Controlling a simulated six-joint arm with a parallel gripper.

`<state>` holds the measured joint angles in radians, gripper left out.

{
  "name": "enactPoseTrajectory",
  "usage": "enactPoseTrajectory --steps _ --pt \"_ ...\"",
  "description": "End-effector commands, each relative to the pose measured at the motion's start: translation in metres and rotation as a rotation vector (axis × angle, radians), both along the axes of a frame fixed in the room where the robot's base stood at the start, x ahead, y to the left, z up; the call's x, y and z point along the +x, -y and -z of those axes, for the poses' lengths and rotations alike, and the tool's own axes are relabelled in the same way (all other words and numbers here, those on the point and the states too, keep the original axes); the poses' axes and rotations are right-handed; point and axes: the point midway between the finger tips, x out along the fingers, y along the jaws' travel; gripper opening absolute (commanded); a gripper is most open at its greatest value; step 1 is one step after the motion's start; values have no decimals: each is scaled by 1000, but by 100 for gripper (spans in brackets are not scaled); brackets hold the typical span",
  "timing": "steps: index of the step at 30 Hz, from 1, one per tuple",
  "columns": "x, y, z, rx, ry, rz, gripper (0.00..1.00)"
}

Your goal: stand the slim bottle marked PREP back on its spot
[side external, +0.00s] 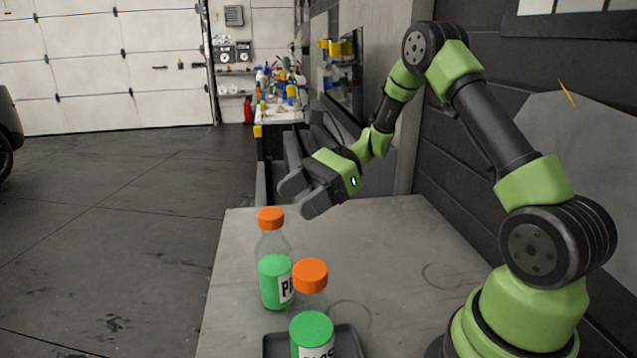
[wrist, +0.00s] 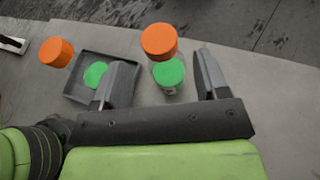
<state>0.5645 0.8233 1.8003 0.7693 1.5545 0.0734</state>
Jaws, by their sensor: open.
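The slim bottle (side external: 275,282) has an orange cap, green liquid and a label of which "P" and part of another letter show. It stands upright on the grey table near its left edge. In the wrist view the bottle (wrist: 169,76) appears between my fingers, beyond them. My gripper (side external: 302,195) is open and empty, above the bottle's cap and slightly right of it, apart from it. Two faint ring marks show on the table, one beside the tray (side external: 366,304) and one farther right (side external: 424,274); which is the bottle's spot I cannot tell.
A second orange-capped bottle (side external: 311,330) with green liquid stands in a dark shallow tray (side external: 350,342) at the front; its label is cut off. The tray (wrist: 76,92) is left of the slim bottle in the wrist view. The table's right half (side external: 400,240) is clear.

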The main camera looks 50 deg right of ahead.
Motion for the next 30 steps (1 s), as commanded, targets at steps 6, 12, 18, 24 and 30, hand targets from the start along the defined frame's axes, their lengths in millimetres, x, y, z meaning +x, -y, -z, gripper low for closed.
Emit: enactPoseTrajectory --steps 6,12,18,24,30 --pt "-13 33 -15 -1 3 2 68" --pt "-20 35 -27 -44 17 -38 68" --pt "-48 -7 -65 -330 145 -271 68" --pt "-98 -44 -99 -715 375 -558 68" --pt "-148 -60 -120 -1081 666 -786 68"
